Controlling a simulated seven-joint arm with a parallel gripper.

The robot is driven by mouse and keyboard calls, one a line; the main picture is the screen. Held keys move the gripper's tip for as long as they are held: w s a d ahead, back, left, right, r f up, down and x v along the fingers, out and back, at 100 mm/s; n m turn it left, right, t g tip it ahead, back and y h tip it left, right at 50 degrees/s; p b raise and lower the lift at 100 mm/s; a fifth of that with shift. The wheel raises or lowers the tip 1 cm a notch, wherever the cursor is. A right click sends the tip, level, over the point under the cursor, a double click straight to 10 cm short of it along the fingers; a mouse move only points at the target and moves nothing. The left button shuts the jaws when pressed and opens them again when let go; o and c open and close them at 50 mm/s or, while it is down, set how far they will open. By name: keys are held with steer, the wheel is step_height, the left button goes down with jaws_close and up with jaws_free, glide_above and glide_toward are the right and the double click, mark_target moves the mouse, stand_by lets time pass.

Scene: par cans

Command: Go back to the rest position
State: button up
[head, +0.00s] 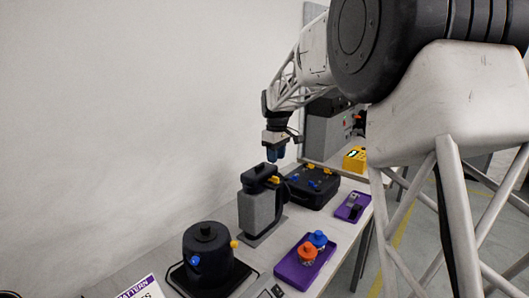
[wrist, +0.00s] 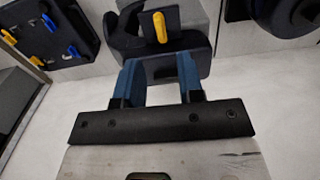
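My gripper (head: 277,155) hangs pointing down above the table, over a grey and black upright device (head: 258,212) with a yellow lever. In the wrist view, the two blue fingers of my gripper (wrist: 159,65) stand apart with nothing held between them. The device's black top (wrist: 190,60) and its yellow lever (wrist: 160,27) show just beyond the fingertips. In the head view there is a gap between the fingertips and the device.
A black case (head: 318,197) with blue and yellow knobs stands behind the device. A black round pot (head: 208,256) stands nearer. A purple tray (head: 290,275) holds orange and blue pieces. Another purple tray (head: 343,213) and a yellow box (head: 355,159) are at the right. A wall borders the left.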

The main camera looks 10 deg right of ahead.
steer(key=s+d+r+m+t, duration=0.1)
steer(key=s+r+m, duration=0.15)
steer(key=s, duration=1.15)
steer(key=s+d+r+m, duration=0.1)
steer(key=s+r+m, duration=0.15)
steer(key=s, duration=1.15)
steer(key=s+f+m, duration=0.2)
steer(key=s+f, duration=0.1)
steer(key=s, duration=0.9)
steer(key=s+d+f+m+t, duration=0.1)
steer(key=s+f, duration=0.3)
steer(key=s, duration=0.9)
steer(key=shift+f+m+t, duration=0.3)
steer(key=shift+m, duration=0.2)
